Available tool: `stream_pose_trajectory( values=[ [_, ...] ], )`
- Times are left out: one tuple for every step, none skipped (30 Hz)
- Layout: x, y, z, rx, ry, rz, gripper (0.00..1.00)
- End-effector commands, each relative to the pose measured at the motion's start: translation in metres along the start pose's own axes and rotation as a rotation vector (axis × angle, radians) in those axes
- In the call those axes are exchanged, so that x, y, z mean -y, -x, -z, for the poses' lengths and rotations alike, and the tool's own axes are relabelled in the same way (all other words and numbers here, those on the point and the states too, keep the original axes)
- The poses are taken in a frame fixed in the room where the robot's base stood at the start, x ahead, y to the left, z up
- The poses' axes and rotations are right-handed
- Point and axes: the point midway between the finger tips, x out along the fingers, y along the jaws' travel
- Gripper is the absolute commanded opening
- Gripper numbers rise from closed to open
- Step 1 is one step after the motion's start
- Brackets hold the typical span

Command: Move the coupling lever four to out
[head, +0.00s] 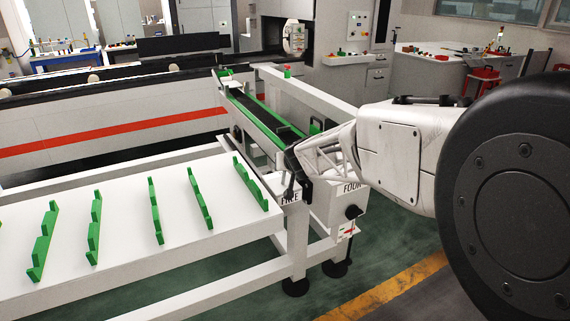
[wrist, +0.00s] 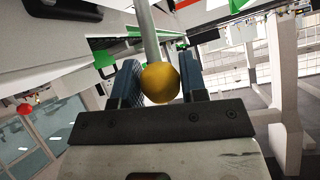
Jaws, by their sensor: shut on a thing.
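My gripper (wrist: 158,65) is shut on a yellow ball knob (wrist: 160,83) at the end of a grey lever rod (wrist: 147,35). The knob sits between the two blue finger pads in the wrist view. In the head view my gripper (head: 298,170) is at the near end of the green-edged rail, above the sign FOUR (head: 352,187) and near the sign FIVE (head: 289,201). The knob is hidden there behind my gripper and arm. No number shows on the lever itself, and I cannot tell its exact setting.
A white rack table (head: 130,230) with several green stepped holders lies to the left. The green-edged rail (head: 258,118) runs away behind my gripper. A black knob (head: 353,212) sits below FOUR. The green floor at front right is clear up to a yellow line (head: 400,285).

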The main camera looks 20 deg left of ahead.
Motion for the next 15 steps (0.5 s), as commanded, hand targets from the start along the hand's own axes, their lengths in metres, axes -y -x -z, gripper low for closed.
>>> stream_pose_trajectory(
  values=[
    [-0.0003, 0.0010, -0.0007, -0.007, -0.002, 0.002, 0.00],
    [-0.0005, 0.0011, -0.0013, -0.011, -0.002, 0.003, 0.00],
    [-0.0006, 0.0014, -0.0012, -0.017, -0.002, 0.004, 0.00],
    [-0.0008, 0.0016, -0.0021, -0.020, -0.002, 0.005, 0.00],
    [-0.0008, 0.0021, -0.0021, -0.025, -0.003, 0.006, 0.00],
    [-0.0010, 0.0021, -0.0026, -0.030, -0.004, 0.008, 0.00],
    [-0.0011, 0.0025, -0.0028, -0.034, -0.004, 0.009, 0.00],
    [-0.0012, 0.0029, -0.0032, -0.038, -0.003, 0.010, 0.00],
    [-0.0014, 0.0031, -0.0034, -0.043, -0.004, 0.011, 0.00],
    [-0.0014, 0.0032, -0.0037, -0.046, -0.005, 0.012, 0.00],
    [-0.0016, 0.0034, -0.0045, -0.049, -0.006, 0.013, 0.00],
    [-0.0016, 0.0040, -0.0042, -0.055, -0.006, 0.014, 0.00],
    [-0.0018, 0.0038, -0.0048, -0.057, -0.005, 0.015, 0.00],
    [-0.0019, 0.0040, -0.0049, -0.061, -0.005, 0.016, 0.00],
    [-0.0020, 0.0044, -0.0052, -0.065, -0.006, 0.017, 0.00]
  ],
)
